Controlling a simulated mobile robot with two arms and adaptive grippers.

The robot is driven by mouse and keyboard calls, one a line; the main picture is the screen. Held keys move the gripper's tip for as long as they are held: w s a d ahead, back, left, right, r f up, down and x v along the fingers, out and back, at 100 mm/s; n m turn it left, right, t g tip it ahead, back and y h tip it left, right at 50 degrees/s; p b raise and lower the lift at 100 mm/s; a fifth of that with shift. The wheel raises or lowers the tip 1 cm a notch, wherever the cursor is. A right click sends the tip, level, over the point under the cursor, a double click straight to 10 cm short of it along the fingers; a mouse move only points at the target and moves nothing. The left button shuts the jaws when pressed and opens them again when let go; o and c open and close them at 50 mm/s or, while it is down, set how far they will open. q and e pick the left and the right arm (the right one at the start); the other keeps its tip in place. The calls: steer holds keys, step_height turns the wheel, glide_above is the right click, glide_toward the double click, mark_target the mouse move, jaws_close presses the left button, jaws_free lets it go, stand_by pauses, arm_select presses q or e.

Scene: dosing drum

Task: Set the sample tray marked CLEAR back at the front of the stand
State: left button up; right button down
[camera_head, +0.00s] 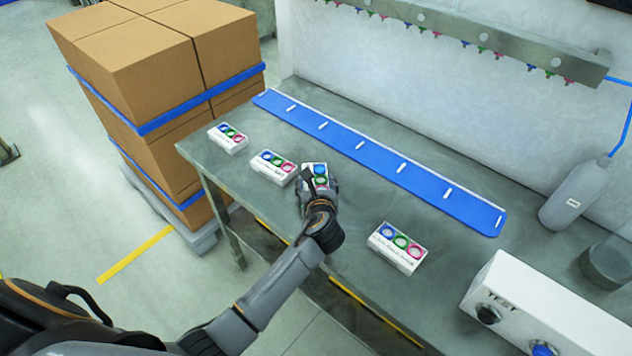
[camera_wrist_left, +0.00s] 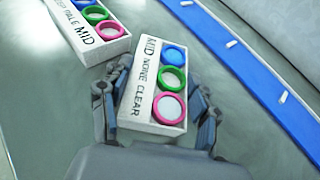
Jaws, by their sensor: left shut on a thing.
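The white sample tray (camera_wrist_left: 152,90) with CLEAR on its side has blue, green and pink round wells. My left gripper (camera_wrist_left: 158,110) is shut on it, one finger on each long side. In the head view this tray (camera_head: 317,170) shows beyond my left gripper (camera_head: 319,188), partly hidden by it, over the middle of the bench. I cannot tell whether it touches the bench top. A second tray marked MID (camera_wrist_left: 92,30) lies close by to the left; it also shows in the head view (camera_head: 273,167). My right gripper is not in view.
Other similar trays stand at the bench's left end (camera_head: 228,137) and nearer the right (camera_head: 398,247). A long blue strip (camera_head: 380,165) with white marks runs along the back. A white TEST box (camera_head: 545,310) and a grey bottle (camera_head: 577,195) stand at right. Bench between strip and trays is clear.

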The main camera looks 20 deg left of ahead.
arm_select(q)
steer(key=o, duration=1.3)
steer(key=v, duration=1.2)
steer(key=shift+s, duration=0.1)
